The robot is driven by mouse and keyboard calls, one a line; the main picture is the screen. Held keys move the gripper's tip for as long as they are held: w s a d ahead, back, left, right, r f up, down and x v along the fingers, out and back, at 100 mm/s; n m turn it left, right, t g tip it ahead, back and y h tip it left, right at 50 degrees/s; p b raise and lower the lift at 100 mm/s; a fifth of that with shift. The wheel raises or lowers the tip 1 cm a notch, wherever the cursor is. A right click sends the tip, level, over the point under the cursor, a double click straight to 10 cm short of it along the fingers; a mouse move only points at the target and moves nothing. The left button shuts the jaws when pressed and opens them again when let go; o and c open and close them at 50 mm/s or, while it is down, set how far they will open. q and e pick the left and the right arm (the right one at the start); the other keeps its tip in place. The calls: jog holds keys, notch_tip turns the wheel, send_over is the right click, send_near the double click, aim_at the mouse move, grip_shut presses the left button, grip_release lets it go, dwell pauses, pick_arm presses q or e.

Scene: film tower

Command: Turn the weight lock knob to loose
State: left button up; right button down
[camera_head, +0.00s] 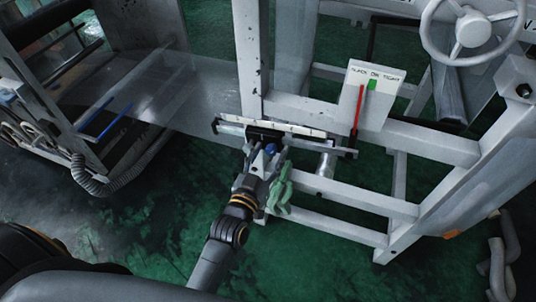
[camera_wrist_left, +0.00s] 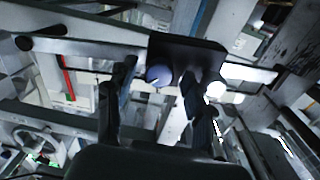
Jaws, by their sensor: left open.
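The weight lock knob (camera_head: 270,148) is a small blue knob on a dark block at the left end of the scale bar. In the left wrist view the round bluish knob (camera_wrist_left: 158,75) shows below the black block (camera_wrist_left: 188,55). My left gripper (camera_head: 264,159) is at the knob, reaching up from below in the head view. In the left wrist view its fingers (camera_wrist_left: 157,82) stand open, one either side of the knob. I cannot tell whether they touch it. My right gripper is in neither view.
A white gauge plate (camera_head: 377,76) marked SLACK, OK, TIGHT has a red pointer (camera_head: 357,110) beside its green mark. Pale frame rails (camera_head: 420,140) surround the bar. A handwheel (camera_head: 471,30) is at upper right.

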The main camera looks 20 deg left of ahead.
pick_arm(q)
grip_shut()
